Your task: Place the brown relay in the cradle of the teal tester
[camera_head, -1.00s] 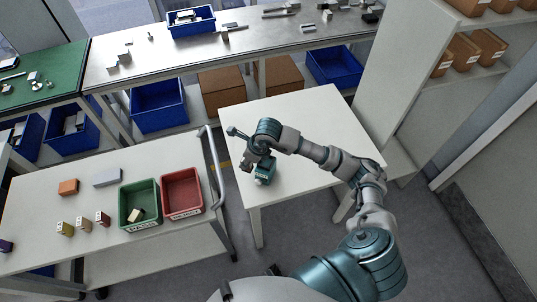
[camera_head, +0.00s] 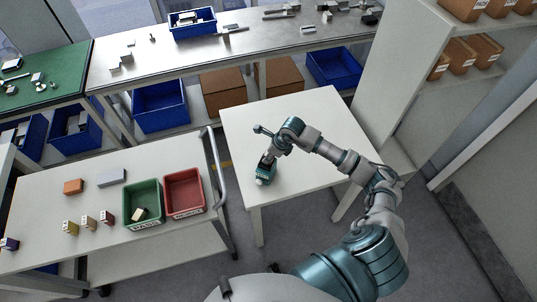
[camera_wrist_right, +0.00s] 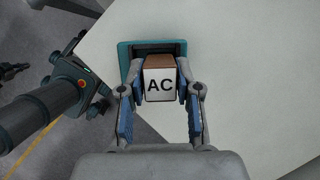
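The teal tester (camera_head: 269,173) stands on the white table below my right gripper (camera_head: 267,160). In the right wrist view the teal tester (camera_wrist_right: 126,58) has a dark recess at its far side, and its near part is hidden. The brown relay (camera_wrist_right: 159,62) has a brown top and a white face marked "AC". It sits between the two fingertips of my right gripper (camera_wrist_right: 161,88), which appear shut on it, in front of and over the tester. Whether the relay touches the cradle cannot be told. My left gripper is not in view.
A cart at left carries a green bin (camera_head: 142,205), a red bin (camera_head: 184,191), an orange block (camera_head: 73,187), a grey block (camera_head: 111,177) and several small labelled blocks. The white table (camera_head: 310,185) is otherwise clear. A metal bench (camera_head: 180,58) runs behind.

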